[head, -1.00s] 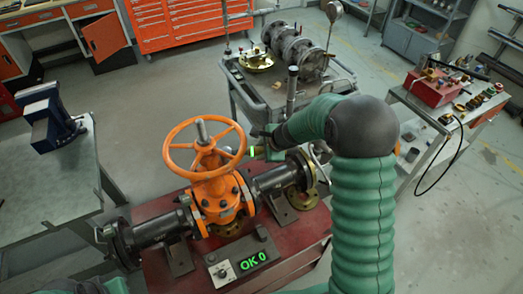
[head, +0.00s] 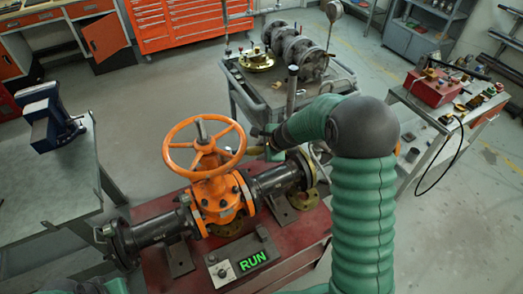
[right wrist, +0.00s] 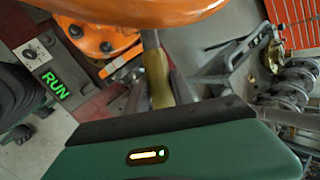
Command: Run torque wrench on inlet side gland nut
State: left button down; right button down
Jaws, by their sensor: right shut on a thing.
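The orange gate valve (head: 214,190) stands on a red bench, with its orange handwheel (head: 204,149) on top. Dark flanged pipes join it on both sides. My right gripper (head: 262,146) is just right of the handwheel, above the right pipe, partly hidden by my wrist. In the right wrist view it is shut on a brass-coloured tool (right wrist: 157,76), which I take for the torque wrench. The tool reaches toward the valve beneath the handwheel rim (right wrist: 135,8). Its far end and the gland nut are hidden. My left gripper is out of view.
A control box (head: 238,262) in front of the valve reads RUN in green. A grey cart (head: 285,95) with flanged parts stands behind. A vise (head: 50,118) sits on the left bench. A red box (head: 434,87) is on the right cart. Floor at back left is clear.

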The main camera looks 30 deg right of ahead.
jog(key=shift+r, duration=0.2)
dwell(0.3)
jog(key=shift+r+p, duration=1.45)
jog(key=shift+r, duration=0.05)
jog(key=shift+f, duration=0.1)
jog(key=shift+s+d+b, duration=0.15)
jog(key=shift+d+b, duration=0.15)
jog(key=shift+d, duration=0.35)
jog(key=shift+s+d+b, duration=0.2)
jog(key=shift+s+d, duration=0.1)
jog(key=shift+d, duration=0.35)
jog(key=shift+s+d+b, duration=0.2)
jog(key=shift+s+d, duration=0.15)
jog(key=shift+d, duration=0.25)
jog(key=shift+s+d+b, duration=0.2)
jog(key=shift+s+d, duration=0.1)
jog(key=shift+d, duration=0.35)
jog(key=s+d+b, duration=0.1)
jog(key=s+d, duration=0.2)
jog(key=d, duration=0.4)
jog(key=shift+s+d, duration=0.35)
jog(key=shift+s, duration=0.05)
jog(key=shift+a, duration=0.1)
